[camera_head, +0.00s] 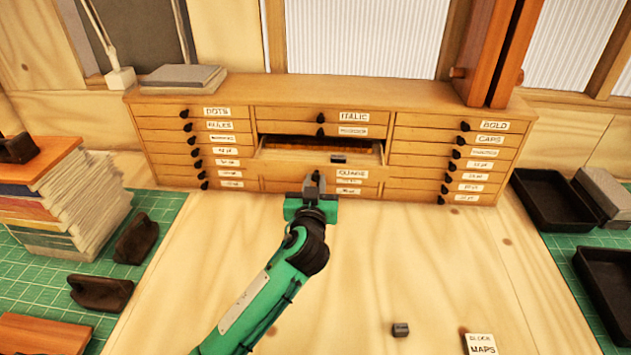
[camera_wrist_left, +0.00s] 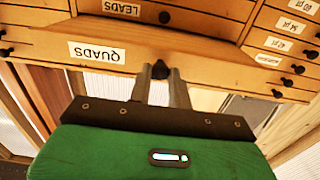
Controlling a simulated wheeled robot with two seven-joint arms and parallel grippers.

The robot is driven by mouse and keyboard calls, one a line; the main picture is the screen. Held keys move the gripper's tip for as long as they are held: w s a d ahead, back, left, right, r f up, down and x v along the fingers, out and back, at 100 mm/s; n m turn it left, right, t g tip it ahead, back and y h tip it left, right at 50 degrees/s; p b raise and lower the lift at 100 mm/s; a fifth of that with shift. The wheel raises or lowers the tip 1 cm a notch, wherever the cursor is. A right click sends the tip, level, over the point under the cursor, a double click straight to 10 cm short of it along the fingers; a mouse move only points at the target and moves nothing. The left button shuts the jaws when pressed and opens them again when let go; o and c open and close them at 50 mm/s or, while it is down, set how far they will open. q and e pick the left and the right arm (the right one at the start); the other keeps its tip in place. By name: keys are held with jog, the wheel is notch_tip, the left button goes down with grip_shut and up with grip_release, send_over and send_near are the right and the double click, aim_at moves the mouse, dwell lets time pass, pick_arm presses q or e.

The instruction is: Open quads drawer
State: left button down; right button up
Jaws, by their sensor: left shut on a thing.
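The quads drawer (camera_head: 279,170) is in the middle column of the wooden cabinet (camera_head: 240,94). It stands pulled out, and its inside shows in the head view. A small dark block (camera_head: 338,159) lies in it near the front. In the wrist view, upside down, its front carries the QUADS label (camera_wrist_left: 97,52). My left gripper (camera_head: 315,184) is shut on the drawer's dark knob (camera_wrist_left: 160,70), between the two fingers in the wrist view. My right gripper is not in view.
The other drawers look shut. The wooden table (camera_head: 430,265) before the cabinet is mostly clear, with a small dark block (camera_head: 400,329) and a BLOCK MAPS card (camera_head: 481,344) near the front. Stacked papers (camera_head: 75,210) stand left; black trays (camera_head: 553,200) lie right.

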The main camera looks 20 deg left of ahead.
pick_arm(q)
jog(key=c, duration=1.3)
grip_release()
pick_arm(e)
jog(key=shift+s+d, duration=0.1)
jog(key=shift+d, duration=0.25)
pick_arm(q)
jog(key=shift+s+d+f+b, duration=0.15)
jog(key=shift+s+b, duration=0.15)
jog(key=shift+s, duration=0.25)
jog(key=s+b, duration=0.1)
jog(key=s, duration=0.3)
jog(key=s+d+b, duration=0.1)
jog(key=s, duration=0.3)
jog(key=s+d+b, duration=0.1)
jog(key=s+b, duration=0.1)
jog(key=s, duration=0.2)
jog(key=shift+s+d, duration=0.2)
jog(key=shift+s, duration=0.05)
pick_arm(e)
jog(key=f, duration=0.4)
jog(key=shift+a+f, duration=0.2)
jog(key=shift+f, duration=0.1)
